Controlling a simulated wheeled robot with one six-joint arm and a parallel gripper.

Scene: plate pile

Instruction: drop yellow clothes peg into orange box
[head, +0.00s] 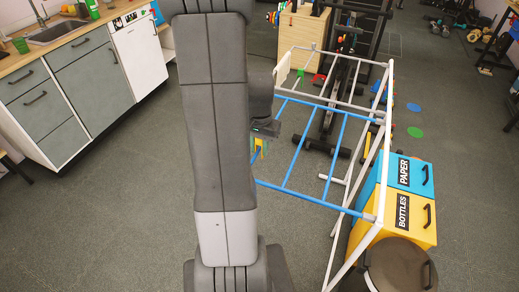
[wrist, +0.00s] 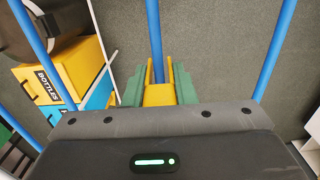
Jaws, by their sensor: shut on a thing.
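The yellow clothes peg (wrist: 158,97) is between the green fingers of my gripper (wrist: 159,84) in the wrist view. Its two prongs lie on either side of a blue bar (wrist: 154,32) of the drying rack. In the head view, my gripper (head: 261,143) is at the rack's left edge, mostly behind my arm; a little yellow shows below it. My gripper is shut on the peg. I see no clearly separate orange box; a yellow-orange bin labelled BOTTLES (head: 421,226) stands at the right, also in the wrist view (wrist: 79,65).
The drying rack (head: 341,123) with blue and white bars fills the middle right. A white cloth (head: 282,69) hangs on its far left. A blue PAPER bin (head: 425,182) and a dark round-lidded bin (head: 398,268) stand right. Counters (head: 80,70) line the left; floor between is clear.

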